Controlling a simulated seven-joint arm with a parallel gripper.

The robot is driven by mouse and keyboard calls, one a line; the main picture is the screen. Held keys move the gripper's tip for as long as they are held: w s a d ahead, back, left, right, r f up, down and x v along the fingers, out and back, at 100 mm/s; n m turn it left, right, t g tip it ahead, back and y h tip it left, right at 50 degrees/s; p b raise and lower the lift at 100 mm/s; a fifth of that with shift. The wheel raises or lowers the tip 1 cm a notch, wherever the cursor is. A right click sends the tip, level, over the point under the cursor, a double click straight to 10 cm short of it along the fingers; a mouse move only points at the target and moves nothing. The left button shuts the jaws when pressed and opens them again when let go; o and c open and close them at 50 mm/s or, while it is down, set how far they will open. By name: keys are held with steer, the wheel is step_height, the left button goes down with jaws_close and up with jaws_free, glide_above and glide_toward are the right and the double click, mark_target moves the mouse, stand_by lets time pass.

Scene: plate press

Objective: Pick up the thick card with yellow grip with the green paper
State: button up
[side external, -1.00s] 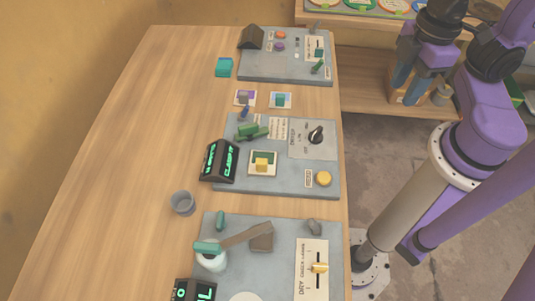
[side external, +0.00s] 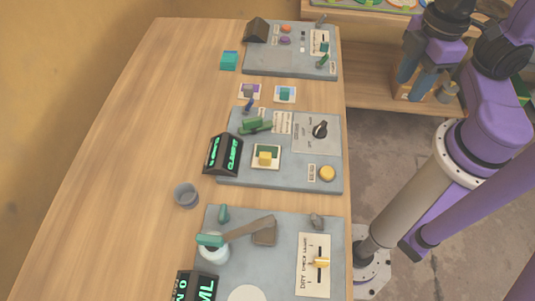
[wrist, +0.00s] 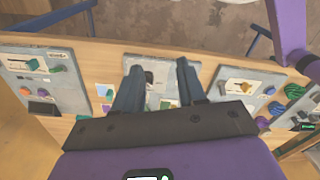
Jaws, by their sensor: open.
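The thick card with yellow grip (side external: 265,158) lies with its green paper on a pale square on the middle grey station, in the side view. My gripper (side external: 415,84) is open and empty, well to the right of the card, in front of the low wooden shelf. In the wrist view my two fingers (wrist: 160,84) are spread apart, with part of the middle station showing between them. The gripper's dark body hides much of that station there, and I cannot make out the yellow grip.
Two cards with purple (side external: 249,91) and teal (side external: 285,94) grips lie behind the middle station. Other stations stand at the back and front. The table's left side is mostly clear.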

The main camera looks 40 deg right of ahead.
mark_target(268, 155)
steer(key=shift+o, duration=0.8)
steer(key=w+d+f+n+t+h, duration=0.1)
steer(key=w+n+t+h, duration=0.3)
steer(key=w+n, duration=0.15)
steer(key=w+d+f+n+t+h, duration=0.25)
steer(key=w+n+t, duration=0.2)
steer(key=w, duration=0.25)
steer(key=w+a+n+t+y, duration=0.5)
steer(key=a+n+t, duration=0.1)
steer(key=a+n, duration=0.45)
steer(key=s+a+f+n+g+y, duration=0.1)
steer(key=s+a+f+n+y, duration=0.1)
steer(key=a+f+n+y, duration=0.1)
steer(key=s+a+f+n+g+y, duration=0.2)
steer(key=s+a+f+n+y, duration=0.1)
steer(key=a+f+n+y, duration=0.1)
steer(key=s+a+f+n+g+y, duration=0.2)
steer(key=s+a+f+n+y, duration=0.1)
steer(key=a+f+n, duration=0.1)
steer(key=shift+s+a+f+n+y, duration=0.15)
steer(key=shift+a+n, duration=0.1)
steer(key=shift+a, duration=0.45)
steer(key=shift+s+a+f+n+y, duration=0.1)
steer(key=shift+a+n, duration=0.1)
steer(key=shift+a, duration=0.5)
steer(key=shift+x, duration=1)
